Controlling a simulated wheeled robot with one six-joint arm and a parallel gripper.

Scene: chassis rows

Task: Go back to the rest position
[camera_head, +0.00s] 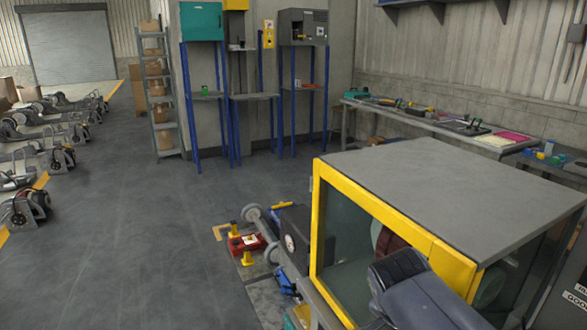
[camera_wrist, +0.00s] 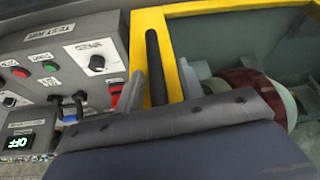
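My gripper (camera_wrist: 161,70) shows in the wrist view with its two grey fingers apart. A black bar handle (camera_wrist: 154,50) on the yellow door frame (camera_wrist: 184,30) appears between the fingers; I cannot tell whether they touch it. Nothing is held that I can see. In the head view the dark end of my arm (camera_head: 412,295) is at the bottom right, in front of the yellow-framed machine cabinet (camera_head: 450,185). The fingertips are hidden there.
A control panel (camera_wrist: 55,75) with knobs, buttons and a display reading OFF is left of the fingers. A dark red round part (camera_wrist: 250,88) is inside the cabinet. A workbench (camera_head: 430,122) lines the right wall.

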